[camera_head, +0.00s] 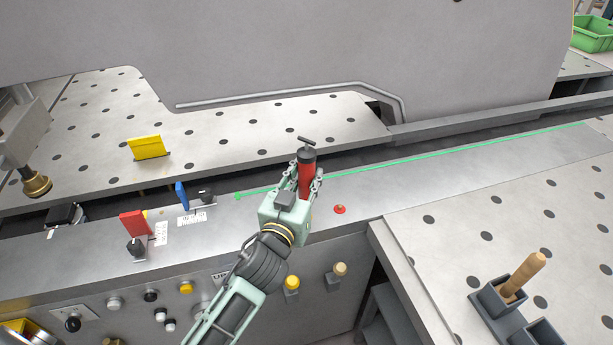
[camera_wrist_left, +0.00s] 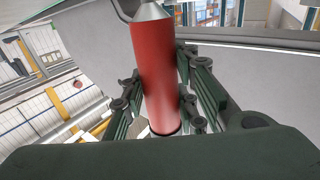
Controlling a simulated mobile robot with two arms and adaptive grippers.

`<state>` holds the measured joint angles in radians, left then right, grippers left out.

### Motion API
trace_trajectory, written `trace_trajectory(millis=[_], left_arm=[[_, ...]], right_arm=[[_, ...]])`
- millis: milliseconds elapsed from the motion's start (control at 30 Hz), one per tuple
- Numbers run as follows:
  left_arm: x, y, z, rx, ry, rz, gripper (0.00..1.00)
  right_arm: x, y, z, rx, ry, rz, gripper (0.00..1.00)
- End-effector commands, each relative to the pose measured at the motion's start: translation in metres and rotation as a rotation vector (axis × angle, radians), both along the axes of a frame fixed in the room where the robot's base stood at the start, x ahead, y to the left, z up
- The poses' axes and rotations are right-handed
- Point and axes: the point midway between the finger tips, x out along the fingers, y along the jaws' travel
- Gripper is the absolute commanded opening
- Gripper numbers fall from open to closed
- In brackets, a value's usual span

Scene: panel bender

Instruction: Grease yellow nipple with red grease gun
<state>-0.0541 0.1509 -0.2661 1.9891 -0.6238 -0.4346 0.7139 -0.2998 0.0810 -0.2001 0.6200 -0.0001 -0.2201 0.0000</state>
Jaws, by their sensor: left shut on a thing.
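The red grease gun (camera_head: 306,172) is a red cylinder with a dark cap and a dark crossbar at its top. My left gripper (camera_head: 305,187) is shut around its body and holds it over the grey rail at the front of the machine. In the left wrist view, the red cylinder (camera_wrist_left: 155,75) stands between the fingers (camera_wrist_left: 162,112), with a silver cone at its upper end. I cannot make out the yellow nipple for certain in either view. My right gripper is not in view.
A small red disc (camera_head: 340,209) sits on the rail right of the gripper. A grey holder (camera_head: 503,307) with a wooden handle (camera_head: 523,276) stands on the right table. The grey machine panel (camera_head: 290,50) rises behind.

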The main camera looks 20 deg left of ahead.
Motion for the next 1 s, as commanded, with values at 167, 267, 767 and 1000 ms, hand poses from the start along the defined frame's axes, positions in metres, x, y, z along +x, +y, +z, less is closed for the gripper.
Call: trace_trajectory(millis=[167, 267, 767, 1000], left_arm=[[0.0001, -0.0001, 0.0015, 0.000, -0.003, -0.001, 0.00], [0.0001, -0.0001, 0.0010, 0.000, -0.003, -0.001, 0.00], [0.0001, -0.0001, -0.0051, -0.001, -0.003, -0.001, 0.00], [0.0001, 0.0000, -0.0080, -0.001, -0.003, -0.001, 0.00]], right_arm=[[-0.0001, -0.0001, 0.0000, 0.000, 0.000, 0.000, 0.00], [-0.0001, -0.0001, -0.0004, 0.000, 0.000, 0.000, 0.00], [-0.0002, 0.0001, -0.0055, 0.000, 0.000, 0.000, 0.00], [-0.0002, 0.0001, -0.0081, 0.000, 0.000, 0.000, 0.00]])
